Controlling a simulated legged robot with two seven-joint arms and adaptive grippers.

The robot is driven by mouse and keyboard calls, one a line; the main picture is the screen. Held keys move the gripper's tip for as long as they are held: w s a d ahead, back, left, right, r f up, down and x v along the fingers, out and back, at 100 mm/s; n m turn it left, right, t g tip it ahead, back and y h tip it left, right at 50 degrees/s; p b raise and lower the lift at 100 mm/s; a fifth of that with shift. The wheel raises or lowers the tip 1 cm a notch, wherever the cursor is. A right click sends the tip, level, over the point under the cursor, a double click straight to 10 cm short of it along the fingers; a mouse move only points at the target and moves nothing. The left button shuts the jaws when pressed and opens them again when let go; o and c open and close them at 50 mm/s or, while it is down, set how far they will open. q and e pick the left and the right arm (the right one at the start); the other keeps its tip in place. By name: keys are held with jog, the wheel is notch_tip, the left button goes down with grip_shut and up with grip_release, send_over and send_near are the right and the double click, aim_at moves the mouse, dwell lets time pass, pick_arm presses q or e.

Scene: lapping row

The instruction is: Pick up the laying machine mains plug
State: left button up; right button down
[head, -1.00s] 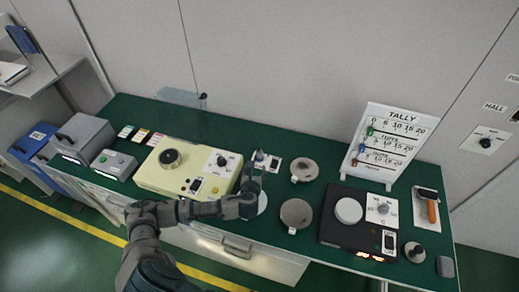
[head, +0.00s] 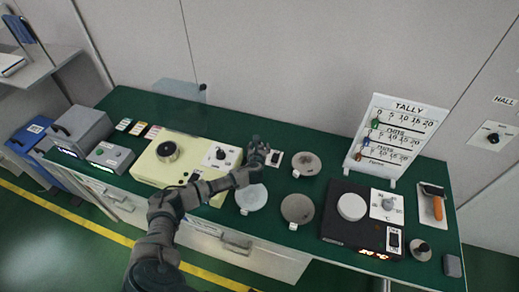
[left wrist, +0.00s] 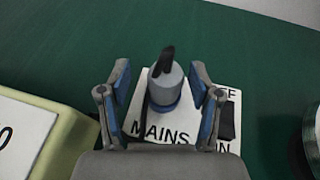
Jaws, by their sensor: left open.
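The mains plug (left wrist: 165,85) is a grey cylinder with a black top and a blue band low down. It stands upright on a white plate marked MAINS (left wrist: 157,134) in the left wrist view. My left gripper (left wrist: 160,82) is open, with one blue-padded finger on each side of the plug. I see a gap on both sides and no clear contact. In the head view my left gripper (head: 257,148) is over the plate (head: 275,159) and hides the plug. My right gripper is not in view.
The cream machine (head: 185,170) stands just left of the gripper. Round discs (head: 297,208) and a black hotplate unit (head: 338,232) are to the right. The tally board (head: 392,140) stands at the back right. The green bench behind the plug is clear.

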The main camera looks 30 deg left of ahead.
pick_arm(q)
jog(key=shift+w+d, duration=0.1)
jog(key=shift+w, duration=0.15)
jog(key=shift+d+r, duration=0.2)
jog(key=shift+d, duration=0.05)
jog(key=shift+s, duration=0.1)
jog(key=shift+c, duration=1.2)
jog(key=c, duration=0.8)
jog(key=shift+a, duration=0.3)
grip_shut()
